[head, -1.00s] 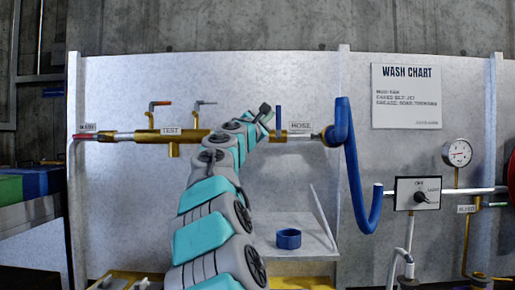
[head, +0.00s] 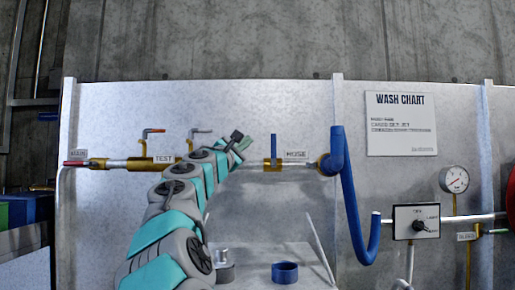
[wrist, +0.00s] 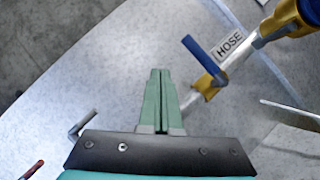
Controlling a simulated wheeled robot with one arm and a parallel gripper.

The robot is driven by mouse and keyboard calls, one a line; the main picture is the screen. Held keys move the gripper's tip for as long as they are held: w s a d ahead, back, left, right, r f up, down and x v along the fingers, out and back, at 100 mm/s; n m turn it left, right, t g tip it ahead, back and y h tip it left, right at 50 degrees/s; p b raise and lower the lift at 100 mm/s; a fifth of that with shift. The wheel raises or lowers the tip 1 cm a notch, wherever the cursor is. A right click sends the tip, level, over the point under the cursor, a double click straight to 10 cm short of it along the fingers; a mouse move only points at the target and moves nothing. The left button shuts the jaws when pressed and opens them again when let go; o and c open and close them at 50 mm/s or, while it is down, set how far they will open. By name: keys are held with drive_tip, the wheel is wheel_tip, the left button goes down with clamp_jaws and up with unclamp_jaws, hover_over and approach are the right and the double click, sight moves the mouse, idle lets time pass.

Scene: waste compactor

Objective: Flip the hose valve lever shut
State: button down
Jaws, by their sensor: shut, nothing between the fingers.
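The hose valve lever (head: 274,147) is a blue bar standing upright on a brass valve body (head: 272,166), just left of the HOSE label (head: 296,154). In the wrist view the blue lever (wrist: 204,56) lies to the right of my fingers, near the HOSE label (wrist: 230,43). My gripper (head: 246,141) is left of the lever in the head view, with its green fingers apart from it. In the wrist view my gripper (wrist: 160,72) has its two fingers pressed together and holds nothing.
An orange lever (head: 153,131) and a grey lever (head: 200,131) stand on the same pipe near the TEST label. A blue hose (head: 350,190) hangs right of the valve. Below, a shelf holds a blue ring (head: 285,271) and a metal cup.

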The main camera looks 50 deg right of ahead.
drive_tip(key=s+a, duration=0.1)
drive_tip(key=a, duration=0.6)
drive_tip(key=shift+a, duration=0.3)
drive_tip(key=shift+s, duration=0.1)
drive_tip(key=shift+f, duration=0.1)
